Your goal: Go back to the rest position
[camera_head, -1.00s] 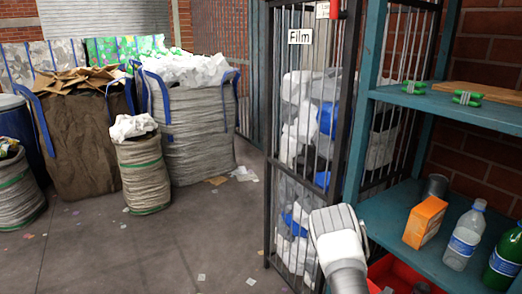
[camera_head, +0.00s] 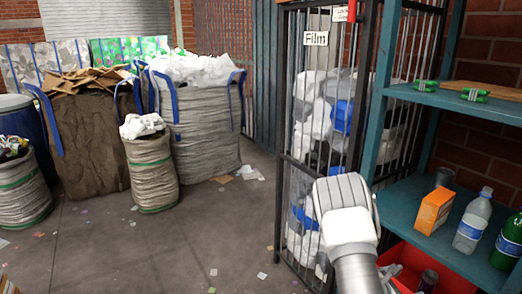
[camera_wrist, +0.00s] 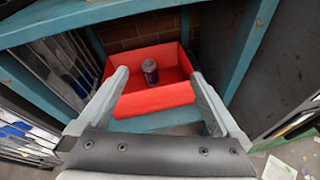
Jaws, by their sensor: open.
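My gripper (camera_wrist: 160,95) is open and empty in the wrist view, its two fingers spread apart. Beyond the fingers is a red bin (camera_wrist: 155,97) on the lower shelf, with a can (camera_wrist: 150,71) standing in it. In the head view my arm end shows at the lower middle right, in front of the barred cage, and its fingertips are hidden there. The red bin also shows in the head view (camera_head: 405,262), low at the right beside my arm.
A barred cage (camera_head: 318,105) labelled Film stands left of the teal shelf (camera_head: 405,205). The shelf holds an orange box (camera_head: 434,210), a clear bottle (camera_head: 471,225) and a green bottle (camera_head: 508,245). Big sacks (camera_head: 205,125) stand at the left. The floor (camera_head: 180,250) between is mostly clear.

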